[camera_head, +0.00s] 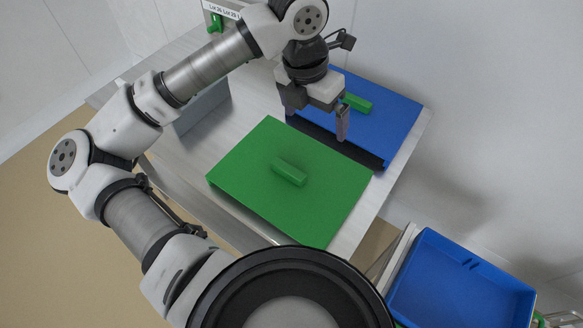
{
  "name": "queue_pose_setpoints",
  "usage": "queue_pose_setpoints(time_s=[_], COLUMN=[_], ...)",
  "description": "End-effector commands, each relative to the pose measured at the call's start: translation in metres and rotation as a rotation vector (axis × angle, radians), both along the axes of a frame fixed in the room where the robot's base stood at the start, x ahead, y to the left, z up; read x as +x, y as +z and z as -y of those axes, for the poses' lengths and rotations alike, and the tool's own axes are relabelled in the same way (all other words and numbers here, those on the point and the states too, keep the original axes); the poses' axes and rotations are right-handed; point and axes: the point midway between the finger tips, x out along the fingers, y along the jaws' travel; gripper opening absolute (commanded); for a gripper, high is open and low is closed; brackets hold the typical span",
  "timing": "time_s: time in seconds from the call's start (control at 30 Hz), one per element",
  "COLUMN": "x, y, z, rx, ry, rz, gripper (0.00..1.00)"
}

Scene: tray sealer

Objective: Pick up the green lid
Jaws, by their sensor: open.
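The green lid (250,158) is a flat green panel with a raised green block handle (289,172) near its middle. It lies on the light grey table, nearest to me. My gripper (316,124) is open, with its two fingers apart and nothing seen between them. In the picture it is above and slightly right of the green handle, over the far edge of the green lid and the dark front of a blue panel. Its exact height cannot be told. The green lid is unobstructed in view.
A blue panel (395,115) with a green handle (356,103) lies behind the green lid, partly hidden by my gripper. A grey box (205,106) stands at the left of the table (180,152). A blue tray (455,285) is at lower right. A wall runs behind.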

Motion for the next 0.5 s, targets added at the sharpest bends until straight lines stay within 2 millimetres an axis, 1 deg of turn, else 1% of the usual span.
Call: queue_pose_setpoints(time_s=[0.03,0.13,0.27,0.5], x=[0.003,0.005,0.005,0.005], y=[-0.006,-0.017,-0.036,-0.082], z=[-0.014,-0.03,-0.034,-0.033], rx=[0.071,0.148,0.167,0.162], ry=[0.03,0.062,0.069,0.067], rz=[-0.009,-0.02,-0.028,-0.026], gripper=[1.0,1.0,1.0,1.0])
